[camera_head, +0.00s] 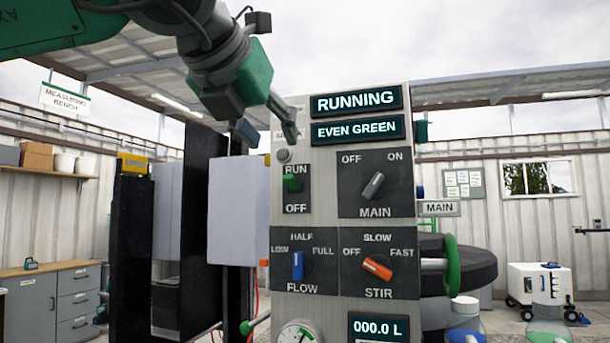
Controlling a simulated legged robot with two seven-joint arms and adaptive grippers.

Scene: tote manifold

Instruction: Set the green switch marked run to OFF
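The green switch (292,183) is on a dark plate on the upper left of the grey control panel (328,152). Its plate reads RUN above and OFF below, and the green lever sits up at the RUN end. My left gripper (269,138) comes in from the top left and hangs above and slightly left of the switch, apart from it. Its two fingers are spread with nothing between them. The upper display (356,101) reads RUNNING and the lower display (357,130) reads EVEN GREEN. My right gripper is not in view.
The blue FLOW knob (297,265) and orange STIR knob (377,268) are below. A pale box (238,210) stands just left of the panel.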

